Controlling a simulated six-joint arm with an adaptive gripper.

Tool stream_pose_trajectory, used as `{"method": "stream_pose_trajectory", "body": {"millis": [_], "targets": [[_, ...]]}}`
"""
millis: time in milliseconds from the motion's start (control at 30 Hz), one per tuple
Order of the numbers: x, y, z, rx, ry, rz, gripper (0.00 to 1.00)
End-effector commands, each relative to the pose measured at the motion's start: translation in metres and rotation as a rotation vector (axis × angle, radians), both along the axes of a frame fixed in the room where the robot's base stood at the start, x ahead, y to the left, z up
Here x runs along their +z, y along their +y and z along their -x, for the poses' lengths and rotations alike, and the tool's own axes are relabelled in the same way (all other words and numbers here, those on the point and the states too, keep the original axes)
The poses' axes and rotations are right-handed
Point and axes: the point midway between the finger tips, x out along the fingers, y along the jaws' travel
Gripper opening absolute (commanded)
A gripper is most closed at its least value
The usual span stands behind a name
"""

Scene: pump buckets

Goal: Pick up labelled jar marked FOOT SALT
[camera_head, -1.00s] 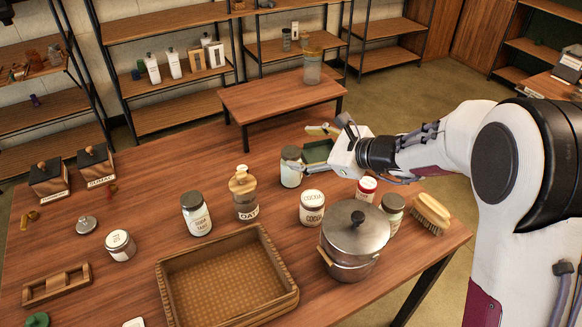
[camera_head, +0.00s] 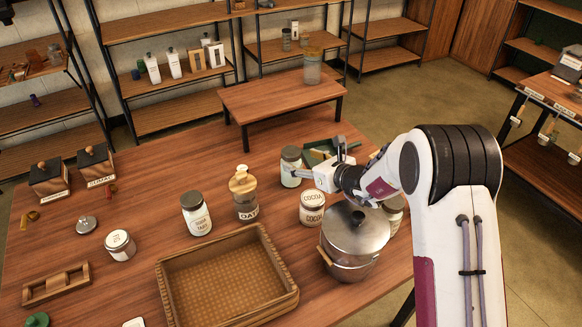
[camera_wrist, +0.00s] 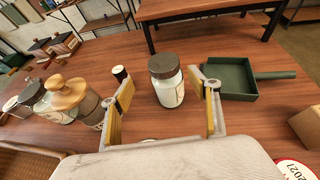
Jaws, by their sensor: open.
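A glass jar with a dark lid and pale label (camera_head: 291,167) stands upright on the table; its label cannot be read. It also shows in the wrist view (camera_wrist: 167,82), lined up between the fingers. My gripper (camera_head: 302,173) is open at the right side of this jar. In the wrist view, my gripper (camera_wrist: 165,98) has one finger towards each side of the jar, with gaps visible and nothing held. Another dark-lidded jar with a white label (camera_head: 196,214) stands further left; its small lettering is unclear, so I cannot tell which jar reads FOOT SALT.
An OAT jar with a wooden stopper (camera_head: 244,190) and a COCOA jar (camera_head: 312,208) stand near the gripper. A metal pot (camera_head: 355,238) is in front. A green dustpan (camera_wrist: 240,78) lies behind right. A wicker tray (camera_head: 172,291) occupies the front; a raised shelf (camera_head: 280,98) stands behind.

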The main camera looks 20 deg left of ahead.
Motion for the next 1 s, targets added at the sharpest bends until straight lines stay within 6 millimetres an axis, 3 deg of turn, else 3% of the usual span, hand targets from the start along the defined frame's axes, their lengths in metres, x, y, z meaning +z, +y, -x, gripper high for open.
{"method": "stream_pose_trajectory", "body": {"millis": [1000], "targets": [[-0.009,0.019,-0.015,0.002,-0.001,0.001,0.61]]}}
